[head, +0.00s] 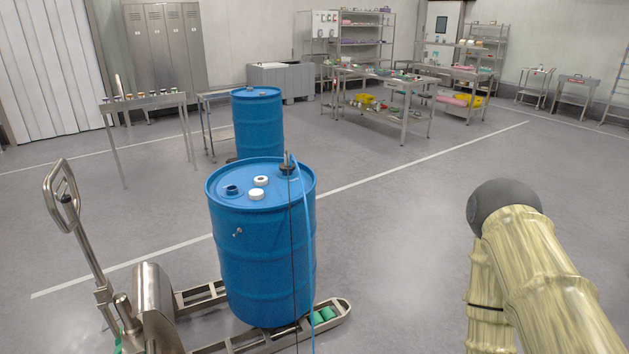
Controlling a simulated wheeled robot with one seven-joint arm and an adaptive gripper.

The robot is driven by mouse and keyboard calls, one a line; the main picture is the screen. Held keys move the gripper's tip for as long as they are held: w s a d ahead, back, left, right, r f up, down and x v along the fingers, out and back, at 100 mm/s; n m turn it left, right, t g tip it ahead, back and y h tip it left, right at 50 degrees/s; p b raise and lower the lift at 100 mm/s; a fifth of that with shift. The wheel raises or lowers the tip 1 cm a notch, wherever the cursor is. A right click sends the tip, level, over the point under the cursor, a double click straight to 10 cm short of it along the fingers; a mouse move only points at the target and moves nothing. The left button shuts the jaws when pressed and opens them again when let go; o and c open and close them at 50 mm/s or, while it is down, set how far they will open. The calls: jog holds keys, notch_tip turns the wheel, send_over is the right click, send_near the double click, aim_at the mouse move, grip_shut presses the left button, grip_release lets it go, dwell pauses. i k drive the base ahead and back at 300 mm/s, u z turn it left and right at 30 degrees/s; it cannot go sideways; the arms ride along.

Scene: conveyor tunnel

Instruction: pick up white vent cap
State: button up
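A blue drum (262,245) stands upright on a pallet jack, left of the picture's middle. Two small white round pieces show on its lid. The nearer one, a plain white cap (256,194), lies near the lid's middle. The other, a white ring-like cap (261,181) with a dark centre, sits just behind it. Which of them is the vent cap I cannot tell for sure. My arm, in a pale yellow cover with a dark round joint, shows at the right, well apart from the drum. My gripper is not in view.
A dark opening or fitting (232,190) and an upright fitting with a blue hose (304,215) are on the lid. The pallet jack (330,312) has a tall handle at left. A second blue drum (257,120) stands behind. The floor between drum and arm is clear.

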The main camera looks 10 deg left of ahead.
aim_at(261, 180)
jog(key=z, duration=0.1)
jog(key=i, duration=1.85)
jog(key=u, duration=0.55)
